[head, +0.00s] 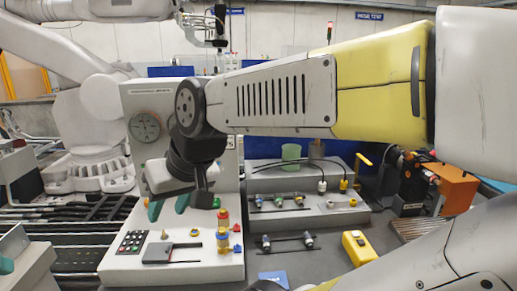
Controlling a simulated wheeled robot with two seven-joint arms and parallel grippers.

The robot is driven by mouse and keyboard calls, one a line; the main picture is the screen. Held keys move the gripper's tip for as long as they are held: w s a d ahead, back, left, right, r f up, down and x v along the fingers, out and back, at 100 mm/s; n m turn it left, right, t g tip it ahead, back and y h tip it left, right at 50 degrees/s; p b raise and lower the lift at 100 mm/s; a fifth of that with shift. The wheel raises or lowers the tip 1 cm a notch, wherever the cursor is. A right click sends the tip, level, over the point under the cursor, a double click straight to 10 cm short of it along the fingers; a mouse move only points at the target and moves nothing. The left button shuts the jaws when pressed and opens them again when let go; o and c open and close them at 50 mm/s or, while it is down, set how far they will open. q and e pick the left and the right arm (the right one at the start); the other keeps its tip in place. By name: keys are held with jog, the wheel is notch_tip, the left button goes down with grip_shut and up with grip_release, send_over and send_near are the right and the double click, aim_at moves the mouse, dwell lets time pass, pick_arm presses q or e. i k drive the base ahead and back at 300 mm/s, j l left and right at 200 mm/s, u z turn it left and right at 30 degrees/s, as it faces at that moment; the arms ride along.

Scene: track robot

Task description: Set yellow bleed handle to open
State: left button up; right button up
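A sloped white console (185,262) stands at centre left with small controls on it. Several parts there are yellow: a red-topped fitting with a yellow body (223,242) and small yellow knobs (164,235). I cannot tell for sure which is the bleed handle or how it is set. My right gripper (168,207) hangs over the console's upper part, with its teal fingertips apart and nothing visible between them. It is above and left of the red-topped fitting, apparently not touching it. A grey part with a teal pad (6,265) at the lower left edge may be my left gripper, mostly cut off.
A round gauge (145,127) is on the upright panel behind. Right of the console are a grey bench with fittings and hoses, a green cup (291,152), a yellow box (359,248) and a yellow bent lever (362,164). A white industrial robot (92,115) stands left.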

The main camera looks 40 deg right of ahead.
aim_at(358, 155)
jog(key=z, duration=1.2)
jog(key=l+z, duration=0.1)
jog(key=l, duration=0.4)
jog(key=i+l+z, duration=0.1)
jog(key=l, duration=0.35)
jog(key=i+l, duration=0.1)
jog(key=l, duration=0.35)
jog(key=i+l+z, duration=0.15)
jog(key=l, duration=0.35)
jog(key=k, duration=0.25)
jog(key=i, duration=0.2)
